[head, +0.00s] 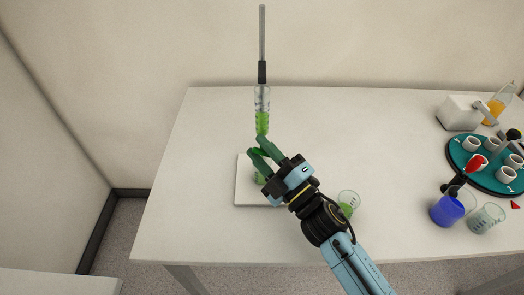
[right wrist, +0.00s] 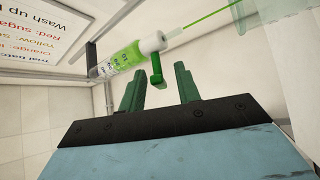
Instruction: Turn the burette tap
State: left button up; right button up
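The burette (head: 262,108) is a clear upright tube with green liquid, held at its top by a dark clamp. It also shows in the right wrist view (right wrist: 122,60), with its green tap (right wrist: 156,68) at its outlet end. My right gripper (head: 258,146) is at the burette's lower end. In the right wrist view its two green fingers (right wrist: 159,75) are apart, with the tap handle appearing between their tips; I see no clear contact. A thin green line (right wrist: 205,20) runs from the outlet toward a glass vessel. My left gripper is not in view.
A white base plate (head: 243,190) lies under the burette, with green glassware partly hidden by my gripper. A small beaker (head: 348,200) with green liquid stands beside my right arm. A blue beaker (head: 447,209) and teal rack (head: 480,184) stand at right. The table's left side is clear.

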jog(key=s+d, duration=0.8)
jog(key=s, duration=0.1)
jog(key=shift+s+d+f+b, duration=0.2)
jog(key=shift+s+d+b, duration=0.15)
jog(key=shift+d+b, duration=0.1)
dwell(6.7)
